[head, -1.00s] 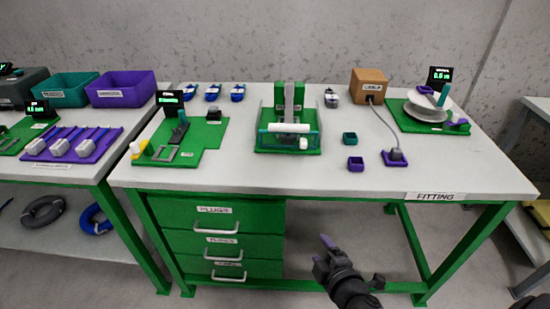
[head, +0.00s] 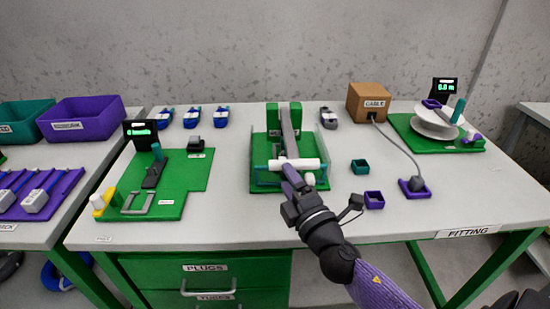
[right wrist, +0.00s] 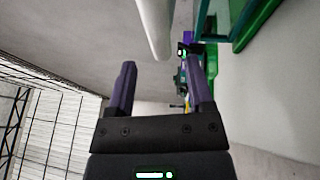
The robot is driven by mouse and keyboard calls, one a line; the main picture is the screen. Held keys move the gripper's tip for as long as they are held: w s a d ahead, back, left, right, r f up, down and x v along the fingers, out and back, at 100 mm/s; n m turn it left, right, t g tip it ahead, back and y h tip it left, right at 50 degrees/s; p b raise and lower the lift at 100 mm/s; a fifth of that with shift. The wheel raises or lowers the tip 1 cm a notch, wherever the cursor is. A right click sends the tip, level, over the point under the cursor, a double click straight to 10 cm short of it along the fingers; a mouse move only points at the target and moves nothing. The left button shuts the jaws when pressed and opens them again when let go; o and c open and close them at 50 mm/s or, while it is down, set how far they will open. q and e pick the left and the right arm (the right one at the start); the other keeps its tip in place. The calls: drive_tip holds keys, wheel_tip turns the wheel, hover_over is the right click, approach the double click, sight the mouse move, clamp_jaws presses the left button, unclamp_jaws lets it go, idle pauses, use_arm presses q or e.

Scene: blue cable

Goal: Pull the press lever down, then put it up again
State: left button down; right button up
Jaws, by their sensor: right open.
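The press (head: 298,183) has a green base, two green uprights and a grey lever arm (head: 287,132) running toward me. A white crossbar handle (head: 308,164) sits at the arm's near end, above the front of the base. My right gripper (head: 290,172) is open, its purple fingers close to the handle's left half and partly overlapping it in the head view. In the right wrist view the open jaws (right wrist: 160,88) have nothing between them. The white bar (right wrist: 155,28) shows beyond the fingertips there. I cannot tell whether they touch it. My left gripper is out of view.
A teal cup (head: 360,166) and a purple cup (head: 374,200) stand right of the press. A cable runs from a brown box (head: 368,102) to a purple block (head: 414,188). A green fixture board (head: 192,172) lies to the left. The bench's front strip is mostly clear.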

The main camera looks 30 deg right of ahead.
sight(278, 165)
drive_tip(key=x, duration=0.5)
drive_tip(key=shift+w, duration=0.1)
clamp_jaws()
idle(1.0)
